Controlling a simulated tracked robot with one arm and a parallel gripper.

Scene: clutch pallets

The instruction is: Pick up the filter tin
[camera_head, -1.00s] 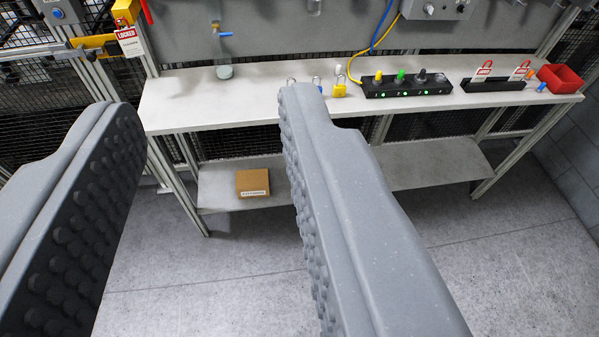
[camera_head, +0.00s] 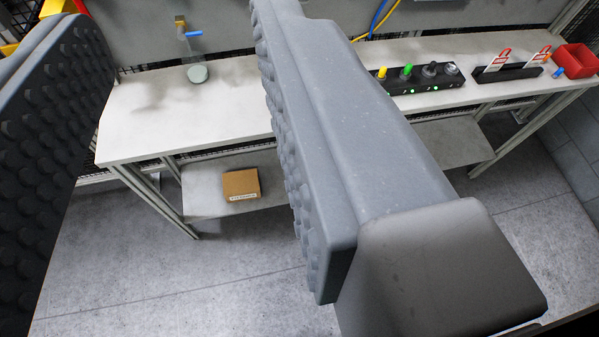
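My gripper (camera_head: 180,45) is open and empty, its two grey studded fingers wide apart in the foreground. No thing is clearly recognisable as a filter tin. A small round grey-green thing (camera_head: 197,73) stands on the bench under a blue-handled tap, seen between the fingers and well beyond them. I cannot tell whether it is the tin. A brown cardboard box (camera_head: 241,185) with a white label lies on the lower shelf, also between the fingers in the picture. The right finger hides the middle of the bench.
The pale bench (camera_head: 135,118) runs across the view, its left part mostly clear. On the right stand a black button panel (camera_head: 422,79), a black rack (camera_head: 507,72) with red-and-white tags, and a red bin (camera_head: 575,60). The tap (camera_head: 183,33) overhangs the bench. The floor in front is clear.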

